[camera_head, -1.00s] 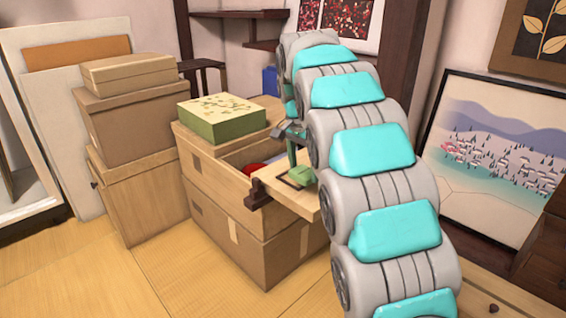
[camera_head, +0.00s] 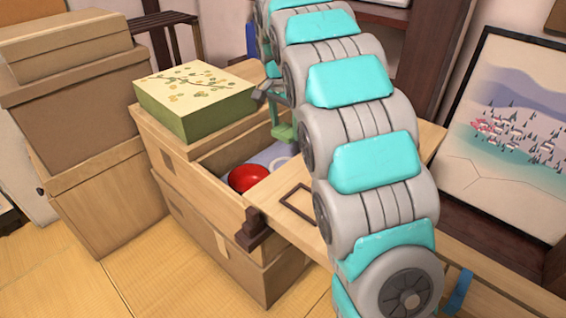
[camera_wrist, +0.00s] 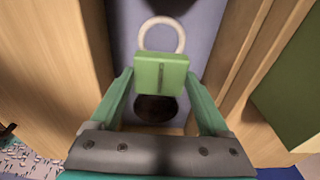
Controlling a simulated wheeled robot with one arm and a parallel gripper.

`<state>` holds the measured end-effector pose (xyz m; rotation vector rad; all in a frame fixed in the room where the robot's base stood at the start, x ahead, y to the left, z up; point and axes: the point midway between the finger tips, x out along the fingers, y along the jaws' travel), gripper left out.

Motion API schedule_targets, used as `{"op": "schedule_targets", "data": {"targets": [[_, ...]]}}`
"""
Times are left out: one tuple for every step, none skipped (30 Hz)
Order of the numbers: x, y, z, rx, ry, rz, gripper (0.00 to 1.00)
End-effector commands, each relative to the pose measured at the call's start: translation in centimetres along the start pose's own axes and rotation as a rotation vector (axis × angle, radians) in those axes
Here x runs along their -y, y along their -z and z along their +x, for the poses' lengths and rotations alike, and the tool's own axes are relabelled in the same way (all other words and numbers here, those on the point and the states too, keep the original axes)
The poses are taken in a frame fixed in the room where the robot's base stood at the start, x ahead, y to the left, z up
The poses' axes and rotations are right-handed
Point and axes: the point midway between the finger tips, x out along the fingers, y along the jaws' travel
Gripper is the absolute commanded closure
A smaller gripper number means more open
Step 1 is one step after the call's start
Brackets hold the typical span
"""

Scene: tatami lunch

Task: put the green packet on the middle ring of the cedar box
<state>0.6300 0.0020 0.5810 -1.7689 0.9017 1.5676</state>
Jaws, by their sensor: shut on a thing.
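My gripper (camera_head: 280,116) is shut on the green packet (camera_head: 283,132) and holds it above the open part of the cedar box (camera_head: 200,198). In the wrist view the packet (camera_wrist: 160,75) sits between the two green fingers, over the box's lavender floor (camera_wrist: 203,40). A pale ring (camera_wrist: 160,22) shows on that floor just beyond the packet, partly covered by it. Part of a pale ring (camera_head: 281,163) also shows in the head view. A dark round shape (camera_wrist: 155,108) lies below the packet and another is cut off at the top.
A red round thing (camera_head: 248,178) lies in the box's near end. A green patterned box (camera_head: 195,100) stands at its left rim. A wooden board with a dark rectangular outline (camera_head: 297,200) lies along the right side. Stacked cartons (camera_head: 70,120) stand at the left.

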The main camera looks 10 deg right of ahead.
Motion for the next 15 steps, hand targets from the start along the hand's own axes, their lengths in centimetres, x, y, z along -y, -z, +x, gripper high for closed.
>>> {"op": "schedule_targets", "data": {"targets": [[-0.1,-0.1,0.7,0.001,-0.002,0.0,0.73],[-0.1,-0.2,0.9,0.001,-0.001,0.0,0.73],[-0.1,-0.2,1.2,0.001,-0.001,0.0,0.73],[-0.1,-0.2,1.4,0.001,-0.001,0.0,0.73],[-0.1,-0.3,1.7,0.0,-0.001,0.0,0.73],[0.0,-0.3,2.1,0.0,0.0,0.0,0.73],[0.0,-0.3,2.5,0.0,0.0,0.0,0.73],[-0.1,-0.4,3.0,0.001,-0.001,0.0,0.73],[-0.1,-0.5,3.7,0.002,-0.003,0.0,0.73],[-0.2,-0.6,4.3,0.003,-0.005,0.0,0.73],[-0.2,-0.7,4.8,0.003,-0.005,0.0,0.73],[-0.1,-0.7,5.5,0.002,-0.003,0.0,0.73],[-0.1,-0.8,5.9,0.001,-0.001,0.0,0.73],[-0.1,-0.8,6.3,0.001,-0.001,0.0,0.73],[-0.1,-0.9,6.8,0.001,-0.002,0.0,0.73]]}}
